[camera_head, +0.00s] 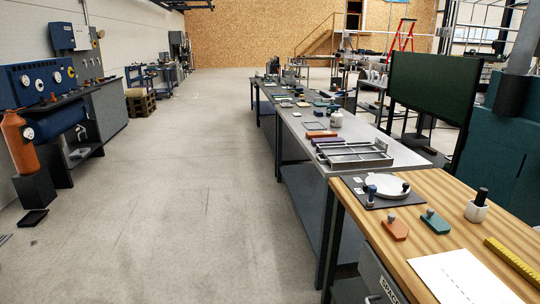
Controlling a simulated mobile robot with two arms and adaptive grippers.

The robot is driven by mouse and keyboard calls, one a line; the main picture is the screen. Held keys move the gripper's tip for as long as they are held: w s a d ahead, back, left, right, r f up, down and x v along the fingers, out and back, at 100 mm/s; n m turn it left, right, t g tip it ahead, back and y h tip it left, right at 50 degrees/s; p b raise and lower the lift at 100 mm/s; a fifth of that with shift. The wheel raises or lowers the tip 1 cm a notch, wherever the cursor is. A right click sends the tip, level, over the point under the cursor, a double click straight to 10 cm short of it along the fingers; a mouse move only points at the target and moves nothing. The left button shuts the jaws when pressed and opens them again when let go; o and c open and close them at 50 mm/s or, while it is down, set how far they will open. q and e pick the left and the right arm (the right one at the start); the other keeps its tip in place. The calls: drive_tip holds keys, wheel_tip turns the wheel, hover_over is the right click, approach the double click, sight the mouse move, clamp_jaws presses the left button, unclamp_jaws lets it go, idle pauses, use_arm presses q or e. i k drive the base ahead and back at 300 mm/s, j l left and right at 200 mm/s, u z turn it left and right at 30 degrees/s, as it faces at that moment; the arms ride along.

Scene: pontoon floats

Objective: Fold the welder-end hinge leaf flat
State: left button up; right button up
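I cannot make out a hinge leaf for certain in the head view. A grey metal frame with open compartments (354,155) lies on the near part of the long grey table (402,153), with a small upright bracket at its right end. Whether any hinge belongs to it is too small to tell. Neither of my grippers is in view.
A wooden bench (446,240) at front right holds a round white plate (388,186), orange (395,230) and teal (435,222) knobbed blocks, a white cup (477,211) and paper (463,279). A dark green screen (432,92) stands behind. The concrete floor (190,180) is largely clear.

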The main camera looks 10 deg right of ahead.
sight(441, 32)
drive_tip(key=i+z, duration=0.15)
drive_tip(key=i, duration=18.65)
drive_tip(key=i+z, duration=0.1)
drive_tip(key=i, duration=0.35)
drive_tip(key=i+j+z, duration=0.15)
drive_tip(key=i, duration=0.35)
drive_tip(key=i+z, duration=0.1)
drive_tip(key=i, duration=0.35)
drive_tip(key=i+j+z, duration=0.1)
drive_tip(key=i, duration=0.35)
drive_tip(key=j, duration=0.1)
